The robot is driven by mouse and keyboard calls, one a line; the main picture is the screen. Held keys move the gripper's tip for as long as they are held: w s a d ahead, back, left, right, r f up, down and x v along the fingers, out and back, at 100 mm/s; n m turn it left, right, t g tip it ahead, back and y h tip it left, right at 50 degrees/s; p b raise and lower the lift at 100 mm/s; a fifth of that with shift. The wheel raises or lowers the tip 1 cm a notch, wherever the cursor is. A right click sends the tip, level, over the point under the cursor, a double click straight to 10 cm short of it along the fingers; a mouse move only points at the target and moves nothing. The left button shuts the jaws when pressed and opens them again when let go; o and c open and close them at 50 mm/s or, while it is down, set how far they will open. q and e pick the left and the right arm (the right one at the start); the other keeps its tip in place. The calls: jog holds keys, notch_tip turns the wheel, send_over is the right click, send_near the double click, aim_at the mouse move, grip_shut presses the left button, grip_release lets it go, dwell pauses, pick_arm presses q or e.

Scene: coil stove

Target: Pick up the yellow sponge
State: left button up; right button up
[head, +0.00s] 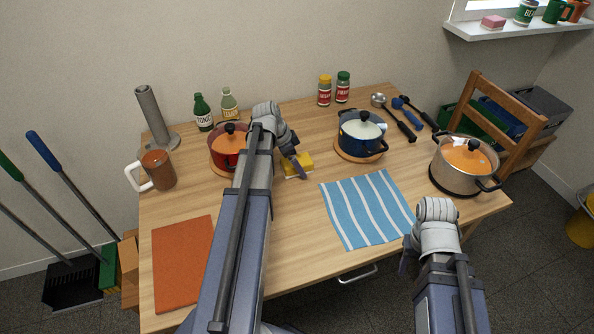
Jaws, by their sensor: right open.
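The yellow sponge (307,162) lies on the wooden table behind the striped cloth, right of the red pot. My left arm reaches over the table, and its gripper (300,167) is at the sponge. A dark finger crosses in front of the sponge and hides part of it. I cannot tell whether this gripper touches the sponge or how far apart its fingers are. My right gripper (407,258) is open and low at the table's front right, well away from the sponge. Its wrist partly hides it.
A red pot (222,142) stands left of the sponge, partly behind my left arm. A blue pot (361,134) stands to the right. A striped cloth (367,210) lies in front. A beige pot (453,176) is near the right edge.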

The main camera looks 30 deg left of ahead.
pick_arm(q)
jog(key=shift+f, duration=0.2)
dwell(0.6)
jog(key=c, duration=1.2)
